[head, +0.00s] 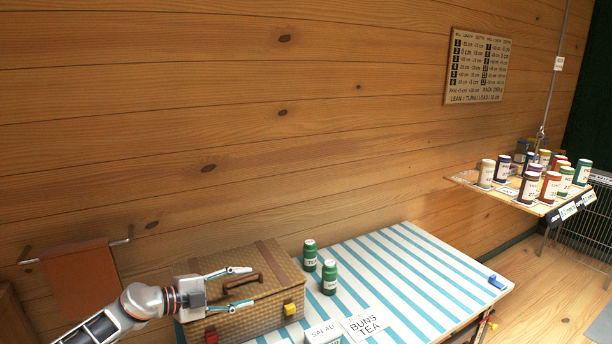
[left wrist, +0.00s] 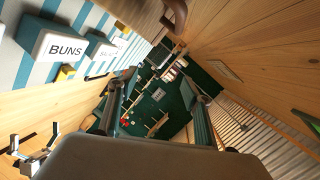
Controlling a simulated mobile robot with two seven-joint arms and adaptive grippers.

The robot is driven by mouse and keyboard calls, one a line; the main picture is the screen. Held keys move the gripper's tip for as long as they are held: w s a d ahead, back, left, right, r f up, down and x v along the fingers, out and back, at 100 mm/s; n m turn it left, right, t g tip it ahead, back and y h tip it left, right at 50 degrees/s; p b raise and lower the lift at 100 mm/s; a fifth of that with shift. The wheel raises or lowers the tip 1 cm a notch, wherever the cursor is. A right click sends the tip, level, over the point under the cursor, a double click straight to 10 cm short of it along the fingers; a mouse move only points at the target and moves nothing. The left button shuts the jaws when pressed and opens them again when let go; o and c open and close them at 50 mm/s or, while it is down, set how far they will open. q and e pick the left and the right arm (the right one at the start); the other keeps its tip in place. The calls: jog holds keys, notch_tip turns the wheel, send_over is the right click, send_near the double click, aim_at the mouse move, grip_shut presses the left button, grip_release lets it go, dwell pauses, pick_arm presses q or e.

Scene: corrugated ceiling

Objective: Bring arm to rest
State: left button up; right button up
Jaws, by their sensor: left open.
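My left gripper (head: 240,287) comes in from the left in the head view. Its two fingers are spread apart with nothing between them, in front of or over the wicker basket (head: 262,319). I cannot tell whether it touches the basket. The basket's lid is down and its brown handle shows between and behind the fingers. The head view shows no right gripper.
The striped table (head: 420,262) holds two green jars (head: 329,277), a BUNS TEA card (head: 364,325) and a SALAD box (head: 322,333). Its right half is mostly clear. A brown cloth (head: 82,278) hangs at left.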

pick_arm(q)
jog(key=s+d+r+n+t, duration=0.2)
jog(key=s+d+t, duration=0.1)
jog(key=d+t, duration=0.15)
jog(key=s+a+r+n+t+y, duration=0.1)
jog(key=s+a+n+t+y, duration=0.25)
jog(key=n+y, duration=0.2)
jog(key=s+a+f+n+g+y, duration=0.35)
jog(key=s+a, duration=0.35)
jog(key=s, duration=0.3)
jog(key=s+a+f+n+g+y, duration=0.2)
jog(key=s+a+f+g+y, duration=0.25)
jog(key=s, duration=0.65)
jog(key=s+a+f+n+g+y, duration=0.25)
jog(key=s+a+f, duration=0.25)
jog(key=s+a, duration=0.45)
jog(key=d+f+n+t+h, duration=0.3)
jog(key=d+f+h, duration=0.3)
jog(key=d+f, duration=0.9)
jog(key=shift+w+d+n+t+h, duration=0.15)
jog(key=shift+d+n+t+h, duration=0.2)
jog(key=shift+d+t, duration=0.35)
